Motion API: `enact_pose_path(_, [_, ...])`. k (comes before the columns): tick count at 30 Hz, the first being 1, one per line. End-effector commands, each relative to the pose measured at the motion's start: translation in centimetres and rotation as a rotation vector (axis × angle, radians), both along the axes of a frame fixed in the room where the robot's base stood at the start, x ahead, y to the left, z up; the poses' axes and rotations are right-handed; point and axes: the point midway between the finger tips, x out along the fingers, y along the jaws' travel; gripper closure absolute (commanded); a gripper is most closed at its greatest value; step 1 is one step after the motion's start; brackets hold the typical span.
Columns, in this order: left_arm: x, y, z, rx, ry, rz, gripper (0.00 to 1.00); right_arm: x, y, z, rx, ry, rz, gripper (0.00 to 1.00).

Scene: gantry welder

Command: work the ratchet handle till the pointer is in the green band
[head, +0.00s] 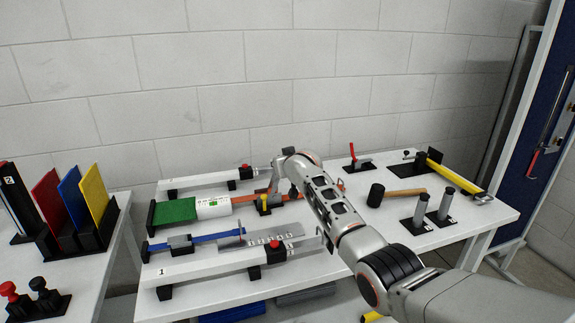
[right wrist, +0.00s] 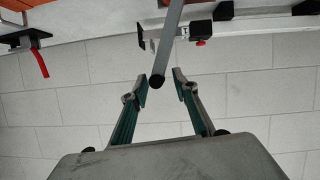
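The ratchet with its orange strap (head: 292,196) sits mid-table in the head view, partly hidden behind my right arm. A white gauge block with a green patch (head: 213,206) stands left of it, beside a green pad; the pointer is too small to read. In the right wrist view a grey bar with a dark round end (right wrist: 168,45), seemingly the ratchet handle, reaches in between the fingertips of my right gripper (right wrist: 164,80). The fingers are spread, with a gap visible on each side of the bar's end. My left gripper is not in view.
White clamp rails with red knobs (head: 275,246) lie in front and behind. A rack of coloured plates (head: 70,205) is on the left table. A block wall is behind.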

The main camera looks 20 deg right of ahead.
Motion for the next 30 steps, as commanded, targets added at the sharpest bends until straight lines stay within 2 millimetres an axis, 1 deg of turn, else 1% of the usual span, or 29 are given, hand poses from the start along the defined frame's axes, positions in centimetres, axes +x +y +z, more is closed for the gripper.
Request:
enact_pose_path(8, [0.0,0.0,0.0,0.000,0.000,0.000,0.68,-2.6,0.1,0.9,0.001,0.000,0.001,0.71])
enact_pose_path(21, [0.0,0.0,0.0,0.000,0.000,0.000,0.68,-7.3,0.2,2.8,0.001,0.003,0.002,0.71])
enact_pose_path(25, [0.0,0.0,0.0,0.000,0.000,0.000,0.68,-8.2,0.2,3.1,0.000,0.004,0.002,0.71])
enact_pose_path(30, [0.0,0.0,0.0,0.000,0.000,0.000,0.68,-8.6,0.2,3.2,0.000,0.005,0.002,0.71])
